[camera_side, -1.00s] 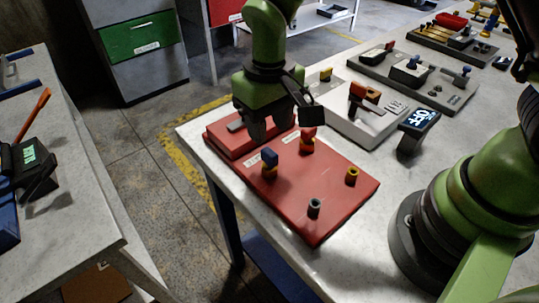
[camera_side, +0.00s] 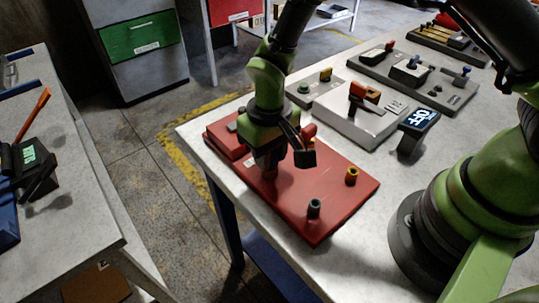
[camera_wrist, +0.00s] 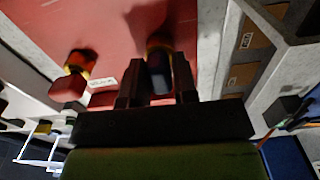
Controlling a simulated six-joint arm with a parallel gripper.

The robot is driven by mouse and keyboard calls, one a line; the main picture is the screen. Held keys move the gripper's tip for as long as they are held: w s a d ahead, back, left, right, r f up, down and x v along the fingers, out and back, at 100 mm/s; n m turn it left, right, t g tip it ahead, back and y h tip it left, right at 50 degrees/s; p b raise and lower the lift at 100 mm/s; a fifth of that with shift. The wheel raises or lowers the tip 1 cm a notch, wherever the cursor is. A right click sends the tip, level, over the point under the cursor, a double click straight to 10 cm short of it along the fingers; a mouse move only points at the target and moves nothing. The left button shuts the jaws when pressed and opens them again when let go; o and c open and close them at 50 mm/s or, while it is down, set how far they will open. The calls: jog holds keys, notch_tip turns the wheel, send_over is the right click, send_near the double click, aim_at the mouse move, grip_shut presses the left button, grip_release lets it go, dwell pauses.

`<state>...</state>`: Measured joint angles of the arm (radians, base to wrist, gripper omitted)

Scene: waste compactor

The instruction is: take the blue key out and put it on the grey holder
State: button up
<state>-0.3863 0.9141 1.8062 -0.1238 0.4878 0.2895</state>
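The blue key (camera_wrist: 160,75) is upright between the two fingers of my gripper (camera_wrist: 158,85) in the wrist view, at a yellow holder (camera_wrist: 158,44) on the red board. Each finger lies close beside it; I cannot tell whether they press on it. In the side view my gripper (camera_side: 270,160) points down over the red board and hides the blue key. The grey holder (camera_side: 314,208) stands empty near the board's front corner.
The red board (camera_side: 290,210) lies on the light table. A red key (camera_side: 309,131) is close to the right of my gripper. An empty yellow holder (camera_side: 352,175) stands at the board's right. A small display (camera_side: 418,122) and a grey switch panel (camera_side: 365,115) stand beyond.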

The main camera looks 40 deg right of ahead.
grip_shut()
jog(key=shift+r, duration=0.55)
jog(key=shift+r, duration=2.45)
